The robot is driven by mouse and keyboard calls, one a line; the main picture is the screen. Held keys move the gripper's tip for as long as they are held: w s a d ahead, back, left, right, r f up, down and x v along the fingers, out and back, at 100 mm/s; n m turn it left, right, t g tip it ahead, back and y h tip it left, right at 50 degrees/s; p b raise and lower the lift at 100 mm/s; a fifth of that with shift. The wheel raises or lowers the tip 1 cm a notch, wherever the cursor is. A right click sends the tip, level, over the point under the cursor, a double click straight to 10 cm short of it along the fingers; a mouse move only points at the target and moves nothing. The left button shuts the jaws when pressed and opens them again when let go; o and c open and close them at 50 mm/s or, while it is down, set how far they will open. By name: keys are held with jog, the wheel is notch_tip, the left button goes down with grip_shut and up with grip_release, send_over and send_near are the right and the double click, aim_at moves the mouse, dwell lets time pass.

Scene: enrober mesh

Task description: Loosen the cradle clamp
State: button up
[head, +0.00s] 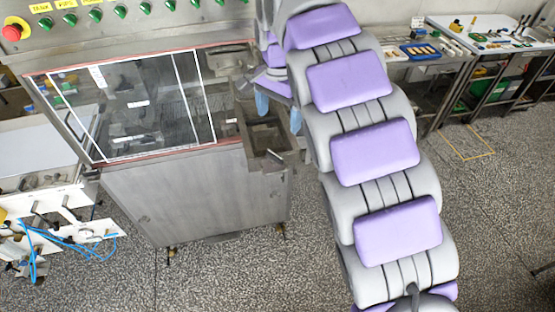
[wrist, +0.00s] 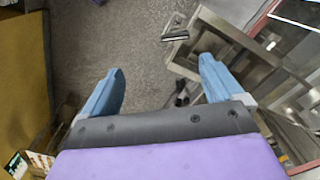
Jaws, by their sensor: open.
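My gripper (head: 279,112) hangs over the right end of a steel machine, its two blue fingers apart and nothing visible between them. In the wrist view, my gripper (wrist: 160,86) is open, with floor and part of the machine's end below. A small metal bracket with a dark bar (wrist: 175,36) sticks out from the machine's end, beyond the fingertips and apart from them. A matching small metal piece (head: 274,160) shows at the trough's front corner in the head view. I cannot tell for sure whether this is the cradle clamp.
The steel machine (head: 200,195) has a clear red-edged cover (head: 125,105) and an open trough (head: 262,137) at its right end. A control panel with a red button (head: 13,31) is behind. Benches (head: 445,65) stand at back right. Floor in front is clear.

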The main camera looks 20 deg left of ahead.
aim_at(275, 154)
jog(key=shift+m, duration=0.3)
jog(key=w+f+p, duration=0.1)
jog(key=f+p, duration=0.1)
jog(key=f, duration=0.3)
jog(key=w+a+f+p, duration=0.1)
jog(key=f+p, duration=0.2)
jog(key=f, duration=0.3)
jog(key=w+a+f+p, duration=0.1)
jog(key=f+p, duration=0.1)
jog(key=f, duration=0.4)
jog(key=shift+w+a+f+p, duration=0.1)
jog(key=shift+f+p, duration=0.05)
jog(key=shift+p, duration=0.25)
jog(key=c, duration=1)
